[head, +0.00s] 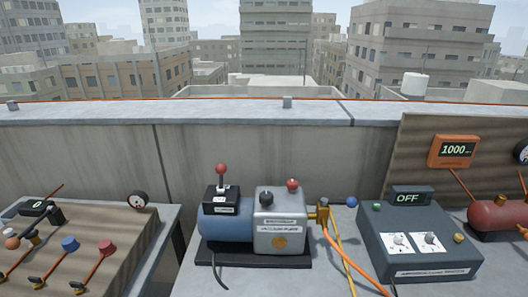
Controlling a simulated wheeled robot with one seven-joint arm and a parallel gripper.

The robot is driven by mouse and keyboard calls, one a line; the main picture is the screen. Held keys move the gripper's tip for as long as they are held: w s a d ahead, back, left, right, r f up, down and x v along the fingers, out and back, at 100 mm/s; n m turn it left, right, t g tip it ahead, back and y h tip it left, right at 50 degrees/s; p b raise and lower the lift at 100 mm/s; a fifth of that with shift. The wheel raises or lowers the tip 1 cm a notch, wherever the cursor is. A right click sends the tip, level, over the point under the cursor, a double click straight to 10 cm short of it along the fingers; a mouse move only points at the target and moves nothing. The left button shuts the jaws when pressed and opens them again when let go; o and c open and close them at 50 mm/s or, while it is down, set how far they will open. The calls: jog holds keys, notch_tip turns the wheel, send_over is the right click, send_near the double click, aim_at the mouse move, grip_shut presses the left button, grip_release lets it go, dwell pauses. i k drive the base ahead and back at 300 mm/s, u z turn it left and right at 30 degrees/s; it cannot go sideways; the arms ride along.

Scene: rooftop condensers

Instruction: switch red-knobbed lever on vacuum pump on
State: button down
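The vacuum pump (282,222) stands in the middle of the table in the head view, with a blue motor body on its left and a grey labelled block on its right. The red-knobbed lever (221,169) stands about upright on a black switch box (221,194) on top of the blue body. The markings by the lever are too small to read. A second, shorter red cap (292,185) sits on the grey block. My gripper is not in view.
A brass fitting (322,212) with a blue-ended handle (351,202) and hoses is right of the pump. A grey box (415,240) reading OFF stands further right, near a red tank (497,216). A parapet (200,112) runs behind.

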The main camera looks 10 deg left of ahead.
aim_at(220, 169)
jog(key=z, duration=0.1)
jog(key=k, duration=1.7)
jog(key=u, duration=0.75)
jog(key=i, duration=1.65)
